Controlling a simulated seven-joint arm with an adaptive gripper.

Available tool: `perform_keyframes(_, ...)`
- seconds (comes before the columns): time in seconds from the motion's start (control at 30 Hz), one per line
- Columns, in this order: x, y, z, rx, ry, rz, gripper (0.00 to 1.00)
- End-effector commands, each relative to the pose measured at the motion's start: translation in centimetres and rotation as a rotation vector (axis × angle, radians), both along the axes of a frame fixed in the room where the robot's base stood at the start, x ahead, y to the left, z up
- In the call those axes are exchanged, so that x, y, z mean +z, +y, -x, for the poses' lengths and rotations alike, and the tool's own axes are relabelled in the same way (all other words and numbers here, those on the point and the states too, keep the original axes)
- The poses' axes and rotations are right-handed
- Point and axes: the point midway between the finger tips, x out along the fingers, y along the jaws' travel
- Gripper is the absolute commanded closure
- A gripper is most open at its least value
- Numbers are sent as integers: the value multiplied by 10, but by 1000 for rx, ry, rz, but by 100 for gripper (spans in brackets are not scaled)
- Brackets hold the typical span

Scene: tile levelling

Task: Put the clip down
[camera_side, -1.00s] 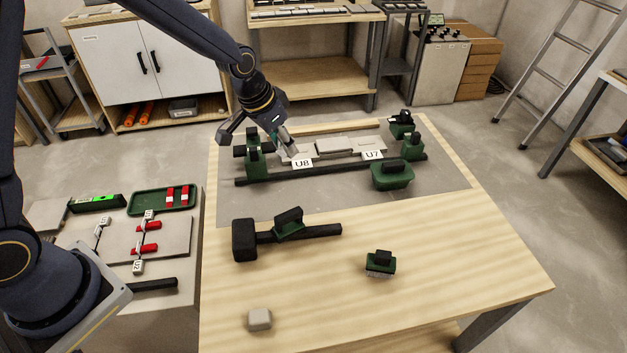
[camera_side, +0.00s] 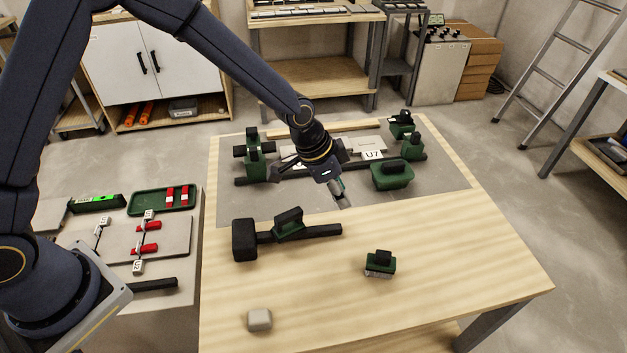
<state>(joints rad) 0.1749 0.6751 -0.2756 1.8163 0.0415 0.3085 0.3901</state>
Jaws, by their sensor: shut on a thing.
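My gripper (camera_side: 342,196) points down over the grey mat (camera_side: 250,205) on the wooden table, near the mat's front edge. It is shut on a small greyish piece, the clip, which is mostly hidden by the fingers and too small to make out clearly. I cannot tell whether the clip touches the mat. The tile with the U7 label (camera_side: 373,155) lies behind my gripper, between green clamp-like fixtures. The U8 label is mostly hidden behind my gripper and arm.
A green tray (camera_side: 150,202) with red pieces is at left. The table's right front is clear.

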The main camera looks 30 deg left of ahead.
Motion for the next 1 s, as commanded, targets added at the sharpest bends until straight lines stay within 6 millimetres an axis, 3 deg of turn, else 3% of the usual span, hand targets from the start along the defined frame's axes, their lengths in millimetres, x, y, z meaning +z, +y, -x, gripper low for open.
perform_keyframes(0.2,-29,-22,-56,1,2,0,76)
perform_keyframes(0.4,-66,-34,-87,1,2,-1,76)
perform_keyframes(0.7,-88,-40,-104,1,1,0,76)
perform_keyframes(0.9,-116,-40,-105,1,3,0,76)
perform_keyframes(1.0,-118,-40,-105,1,1,0,76)
